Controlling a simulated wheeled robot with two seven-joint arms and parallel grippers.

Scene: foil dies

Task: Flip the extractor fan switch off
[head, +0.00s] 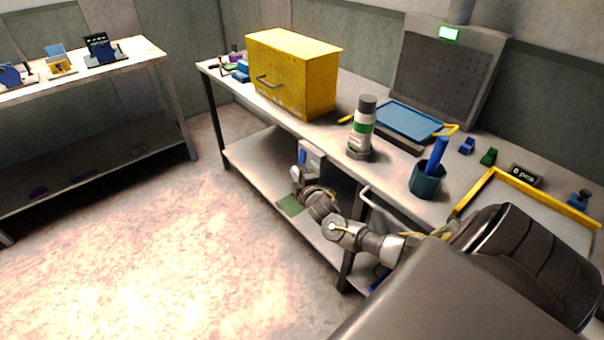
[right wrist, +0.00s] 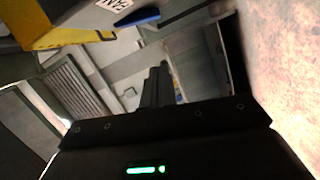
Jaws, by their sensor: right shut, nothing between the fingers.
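The fan switch is a pale box (head: 312,154) with a blue lever (head: 302,157) on the front of the bench, just below its top edge. In the right wrist view its label (right wrist: 113,4) reads FAN and the blue lever (right wrist: 137,18) shows near the top. My right gripper (head: 299,178) is just below the switch, partly hidden by its own wrist. In the right wrist view its fingers (right wrist: 157,86) are together and empty, apart from the lever in the picture. My left gripper is not in view.
The bench top (head: 290,127) carries a yellow cabinet (head: 295,72), a bottle (head: 362,128), a blue tray (head: 409,120) and a teal cup (head: 427,180). A lower shelf (head: 258,166) lies under it. Another table (head: 130,52) stands at left. The floor between is clear.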

